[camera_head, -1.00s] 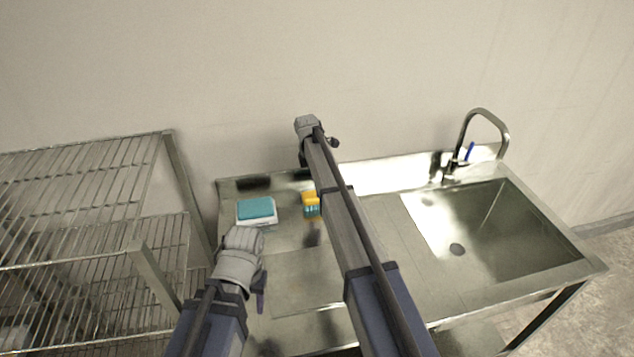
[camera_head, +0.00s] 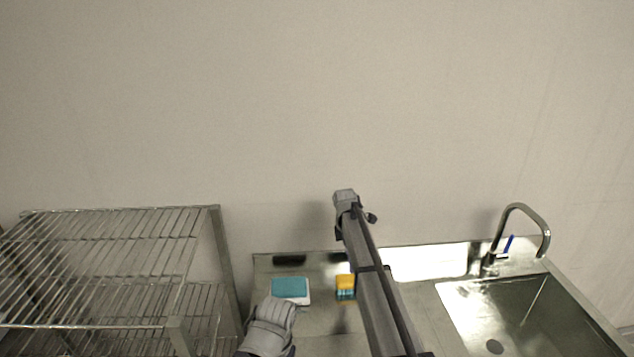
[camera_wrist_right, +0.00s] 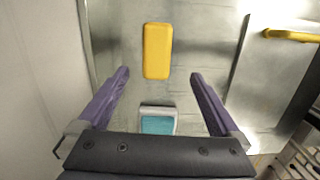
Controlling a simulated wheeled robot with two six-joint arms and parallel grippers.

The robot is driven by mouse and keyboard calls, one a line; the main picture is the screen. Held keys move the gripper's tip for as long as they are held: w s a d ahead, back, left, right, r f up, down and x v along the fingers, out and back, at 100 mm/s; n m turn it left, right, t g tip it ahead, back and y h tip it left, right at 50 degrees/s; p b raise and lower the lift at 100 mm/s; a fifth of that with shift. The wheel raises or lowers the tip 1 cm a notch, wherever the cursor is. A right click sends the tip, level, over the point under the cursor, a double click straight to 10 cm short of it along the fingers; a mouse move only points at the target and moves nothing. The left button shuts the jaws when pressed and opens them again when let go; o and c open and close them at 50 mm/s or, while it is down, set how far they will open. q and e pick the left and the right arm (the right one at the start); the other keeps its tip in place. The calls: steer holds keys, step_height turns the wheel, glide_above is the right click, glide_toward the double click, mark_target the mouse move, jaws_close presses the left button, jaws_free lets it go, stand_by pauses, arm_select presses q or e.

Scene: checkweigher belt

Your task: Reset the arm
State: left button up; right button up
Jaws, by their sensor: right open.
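My right arm reaches over the steel counter (camera_head: 320,320) in the head view, and its end hides the gripper there. In the right wrist view my right gripper (camera_wrist_right: 160,85) is open and empty, its purple fingers wide apart. A yellow-topped box (camera_head: 346,287) stands on the counter; its yellow top (camera_wrist_right: 157,50) lies beyond the fingertips in the wrist view. A teal block on a white base (camera_head: 290,289) lies left of it; it also shows near the gripper's palm (camera_wrist_right: 158,122).
A wire rack (camera_head: 110,270) stands at the left. A sink (camera_head: 530,315) with a curved tap (camera_head: 520,208) is at the right. A plain wall (camera_head: 300,110) rises behind the counter. A yellow handle (camera_wrist_right: 291,35) shows at the right edge of the wrist view.

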steer(key=s+m+y, duration=0.1)
steer(key=s+m, duration=1.6)
steer(key=s, duration=1.6)
steer(key=s+a+f+n+b, duration=0.1)
steer(key=s+a+f+b, duration=0.1)
steer(key=a, duration=0.4)
steer(key=s+a+f+n+b, duration=0.2)
steer(key=s+a, duration=0.2)
steer(key=a, duration=0.2)
steer(key=shift+s+f+h+b, duration=0.2)
steer(key=shift+f+h+b, duration=0.15)
steer(key=shift+h, duration=0.05)
